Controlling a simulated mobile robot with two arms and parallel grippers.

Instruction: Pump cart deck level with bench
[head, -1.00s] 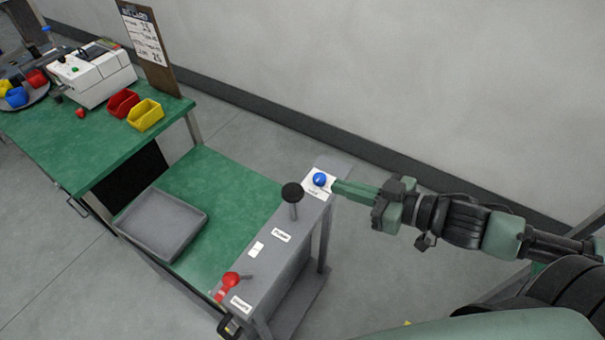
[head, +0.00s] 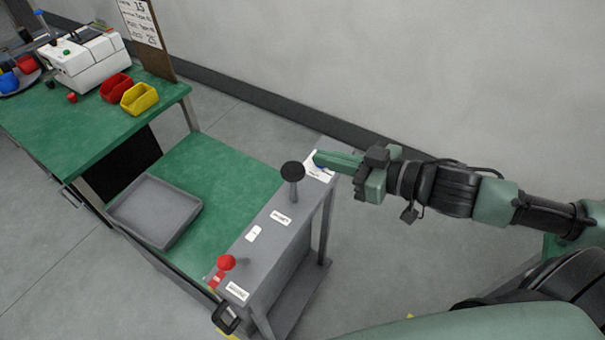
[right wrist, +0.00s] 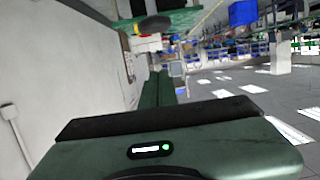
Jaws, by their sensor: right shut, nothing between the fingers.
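The cart's green deck (head: 222,172) stands below the level of the green bench top (head: 62,128) in the head view, with a grey tray (head: 154,211) on it. Contact with the button cannot be told. In the right wrist view the fingers (right wrist: 160,90) point away. My left gripper is not in view.
On the bench are a red bin (head: 115,87), a yellow bin (head: 139,98), a white machine (head: 84,60) and a clipboard (head: 146,30). The wall (head: 400,70) runs behind the cart. Bare floor (head: 60,285) lies at the lower left.

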